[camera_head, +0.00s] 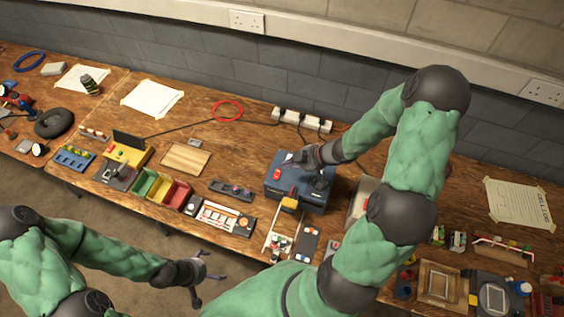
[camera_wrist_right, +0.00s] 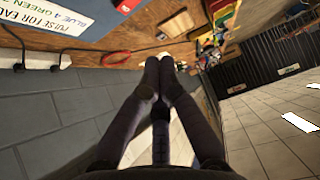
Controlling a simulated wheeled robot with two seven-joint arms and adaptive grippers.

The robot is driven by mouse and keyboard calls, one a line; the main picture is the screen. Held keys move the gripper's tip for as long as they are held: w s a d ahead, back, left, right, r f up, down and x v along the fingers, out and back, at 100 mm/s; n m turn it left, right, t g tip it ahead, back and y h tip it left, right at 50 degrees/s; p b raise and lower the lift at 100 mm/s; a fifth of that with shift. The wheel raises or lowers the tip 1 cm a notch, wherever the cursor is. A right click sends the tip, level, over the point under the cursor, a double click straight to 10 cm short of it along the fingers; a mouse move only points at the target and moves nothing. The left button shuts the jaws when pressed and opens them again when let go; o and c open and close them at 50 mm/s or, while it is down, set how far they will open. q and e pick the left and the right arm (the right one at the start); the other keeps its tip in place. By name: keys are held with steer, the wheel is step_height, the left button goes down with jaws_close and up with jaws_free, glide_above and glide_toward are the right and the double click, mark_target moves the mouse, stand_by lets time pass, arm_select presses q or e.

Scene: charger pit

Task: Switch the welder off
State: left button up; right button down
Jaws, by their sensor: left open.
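A blue box-shaped unit, which looks like the welder (camera_head: 296,198), stands on the wooden bench near the middle of the head view. A red switch-like part (camera_head: 277,174) shows on its top left. My right gripper (camera_head: 290,159) is over the back edge of the unit, close to the red part; I cannot tell whether it touches. In the right wrist view its two fingers (camera_wrist_right: 160,62) meet at the tips with nothing visible between them. My left gripper (camera_head: 208,278) is open and empty, in front of the bench and low, away from the unit.
A white power strip (camera_head: 302,121) with plugs and cables lies behind the unit against the wall. Coloured bins (camera_head: 160,190), a wooden board (camera_head: 185,159) and small trays crowd the bench to the left. Framed parts (camera_head: 438,282) lie at the right. My right arm covers the bench right of the unit.

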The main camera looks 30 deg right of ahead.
steer(key=shift+p+v, duration=0.4)
steer(key=shift+v, duration=1.25)
steer(key=shift+s+f, duration=0.1)
steer(key=shift+s, duration=0.05)
steer(key=shift+a, duration=0.1)
